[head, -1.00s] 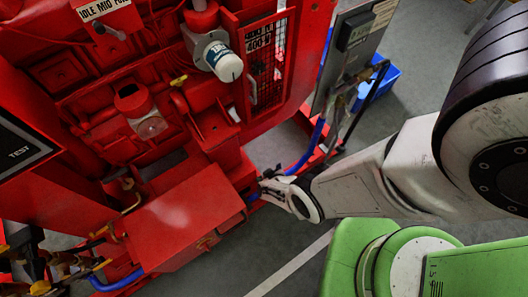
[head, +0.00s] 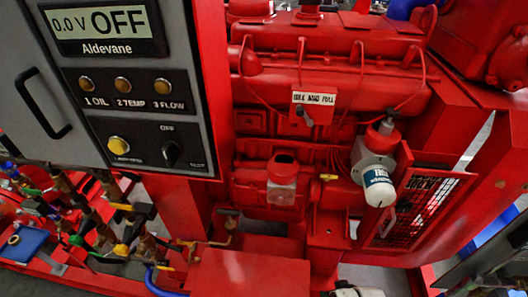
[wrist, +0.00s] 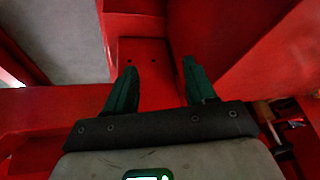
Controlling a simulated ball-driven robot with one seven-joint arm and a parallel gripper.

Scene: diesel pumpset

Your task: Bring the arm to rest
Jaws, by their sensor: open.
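My gripper (wrist: 157,92) shows in the wrist view with its two dark green fingers apart and nothing between them. Red metal surfaces of the pumpset (wrist: 140,58) lie beyond the fingers. In the head view only a small pale part of my arm shows at the bottom edge, right of the middle; the fingers cannot be made out there. The red diesel engine (head: 330,75) fills the middle of the head view.
A grey control panel (head: 150,100) reading "0.0 V OFF" stands at the upper left. A white filter (head: 379,187) and a mesh guard (head: 415,208) are on the right. Pipes and valves (head: 115,215) crowd the lower left. Grey floor (wrist: 62,40) shows in the wrist view.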

